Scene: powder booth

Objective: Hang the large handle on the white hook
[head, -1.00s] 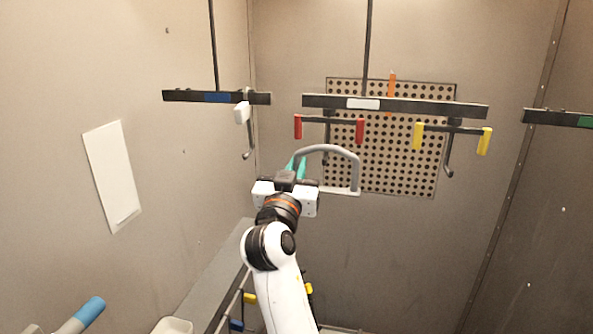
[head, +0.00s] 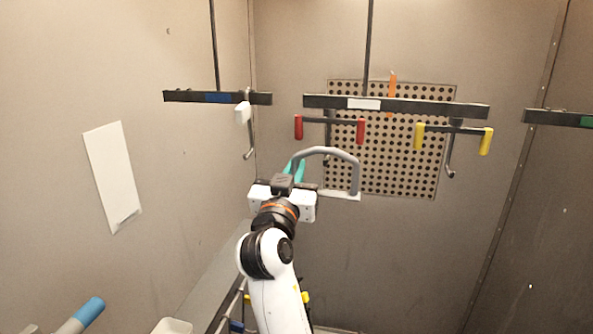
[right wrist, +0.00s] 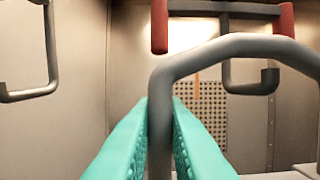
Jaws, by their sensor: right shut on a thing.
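My right gripper (head: 295,170) has teal fingers and is shut on one leg of the large grey arched handle (head: 330,152). The right wrist view shows the fingers (right wrist: 160,135) on both sides of that leg, with the handle's arch (right wrist: 230,45) curving right. The handle is upright in the air, below the middle dark bar (head: 428,107), which has a white label (head: 363,104). The hook (right wrist: 250,82) also shows behind the arch in the right wrist view. My left gripper is out of view.
The left bar (head: 180,96) has a blue label and a white-blocked hook (head: 243,112). A perforated panel (head: 400,170) is behind. A blue-ended tube (head: 88,312) is lower left.

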